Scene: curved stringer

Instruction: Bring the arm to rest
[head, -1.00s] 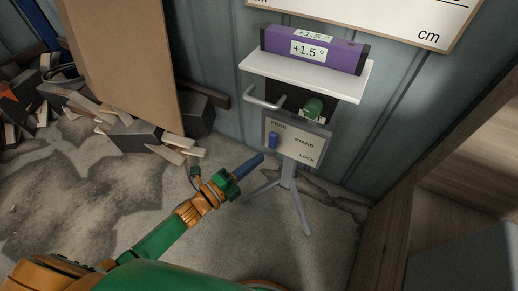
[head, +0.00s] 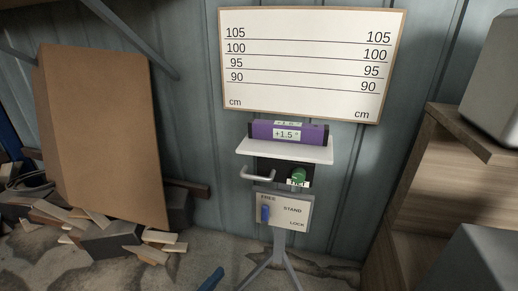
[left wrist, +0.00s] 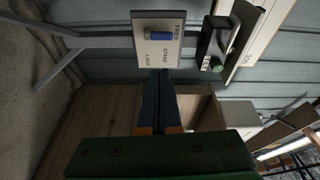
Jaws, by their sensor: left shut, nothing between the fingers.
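My left gripper shows only as a blue fingertip (head: 212,280) at the bottom edge of the head view. In the left wrist view its dark fingers (left wrist: 158,78) are together with nothing between them, pointing toward the stand's plate and apart from the blue lever as far as I can tell. The grey plate (head: 297,213) is marked FREE, STAND and LOCK. Its blue lever (head: 265,214) is at the FREE end; it also shows in the left wrist view (left wrist: 158,36). My right gripper is not in view.
A stand shelf (head: 285,151) holds a purple level (head: 262,131) reading +1.5°. A handle (head: 257,176) and green knob (head: 298,175) are below. A height board (head: 310,102) hangs behind. Wood scraps (head: 125,238) lie left; wooden steps (head: 425,200) stand right.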

